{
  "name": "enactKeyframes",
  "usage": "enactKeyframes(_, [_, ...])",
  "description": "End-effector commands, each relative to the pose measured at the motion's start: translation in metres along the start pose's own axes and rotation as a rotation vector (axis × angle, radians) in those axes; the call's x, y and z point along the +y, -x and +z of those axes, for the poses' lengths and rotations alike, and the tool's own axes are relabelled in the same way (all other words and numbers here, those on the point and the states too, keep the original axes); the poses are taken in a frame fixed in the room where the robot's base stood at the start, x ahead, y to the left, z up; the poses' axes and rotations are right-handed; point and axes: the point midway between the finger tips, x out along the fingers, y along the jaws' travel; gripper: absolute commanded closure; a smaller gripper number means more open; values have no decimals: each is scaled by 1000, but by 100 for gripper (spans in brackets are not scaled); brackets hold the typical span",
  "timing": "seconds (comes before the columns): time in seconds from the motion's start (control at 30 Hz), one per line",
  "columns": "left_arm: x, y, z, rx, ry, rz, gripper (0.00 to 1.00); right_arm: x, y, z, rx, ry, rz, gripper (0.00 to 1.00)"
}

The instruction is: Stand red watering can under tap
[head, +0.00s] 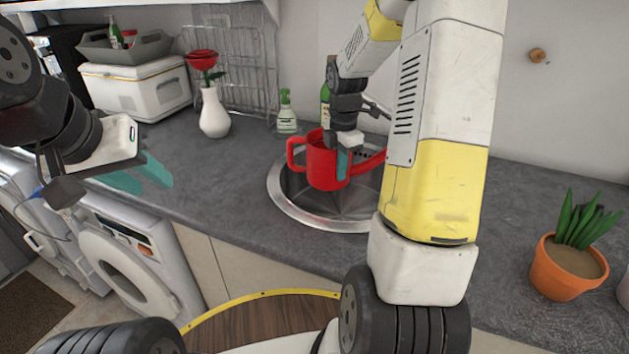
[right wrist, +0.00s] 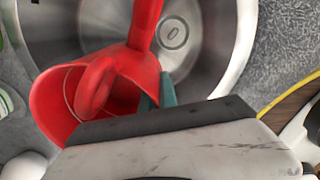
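The red watering can (head: 322,168) is upright over the round steel sink (head: 290,205), its handle to the left and its spout to the right. My right gripper (head: 343,160) is at the can's rim, with one teal finger against the outside wall. In the right wrist view the can (right wrist: 95,85) lies close against the gripper (right wrist: 158,95), which looks shut on its wall. Whether the can touches the sink bottom is unclear. The tap is largely hidden behind my right arm. My left gripper (head: 140,176) is open and empty above the counter's left front.
A green spray bottle (head: 286,112) and a dark green bottle (head: 325,95) stand behind the sink. A white vase with a red flower (head: 214,112) and a white cooler box (head: 135,88) are to the left. A potted plant (head: 568,268) stands right. The counter between is clear.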

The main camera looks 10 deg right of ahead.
Motion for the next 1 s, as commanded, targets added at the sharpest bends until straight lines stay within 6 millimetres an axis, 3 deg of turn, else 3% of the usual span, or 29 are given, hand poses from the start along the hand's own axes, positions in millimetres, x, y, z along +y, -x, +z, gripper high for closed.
enactKeyframes(0.2, [0, 0, 0, 0, 0, 0, 64, -2, -60, -1, 3, 2, -6, 100])
enactKeyframes(0.47, [0, 0, 0, 0, 0, 0, 64, -3, -118, -1, 2, 3, -6, 100])
enactKeyframes(0.6, [0, 0, 0, 0, 0, 0, 64, 17, -114, 22, -1, -2, 2, 100])
enactKeyframes(0.87, [0, 0, 0, 0, 0, 0, 64, 32, -113, 40, -1, 1, 1, 100])
enactKeyframes(1.0, [0, 0, 0, 0, 0, 0, 64, 46, -114, 59, -1, -2, 1, 100])
